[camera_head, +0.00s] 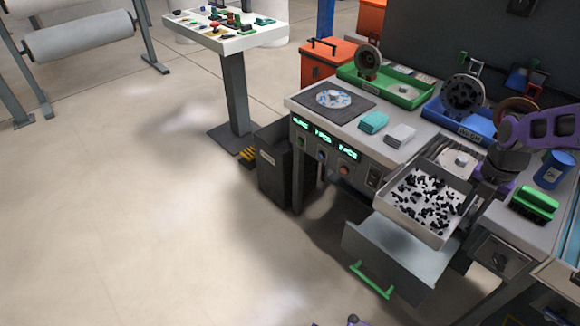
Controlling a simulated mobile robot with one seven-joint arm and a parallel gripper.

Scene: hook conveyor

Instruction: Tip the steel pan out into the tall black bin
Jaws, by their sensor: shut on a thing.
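The steel pan (402,223) is a shallow grey tray holding many small black pieces. It is roughly level, at the right of the view beside the workbench's front edge. My gripper (484,188) is at the pan's right side and shut on it; its fingertips are mostly hidden by the wrist and the pan's edge. The tall black bin (283,180) stands on the floor left of the pan, against the left end of the bench. Its inside is dark and I cannot see what is in it.
A grey drawer with a green handle (372,282) stands open below the pan. The workbench (290,103) carries a dark mat, teal and white blocks, and green and blue trays. A white pedestal table (232,45) stands behind the bin.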

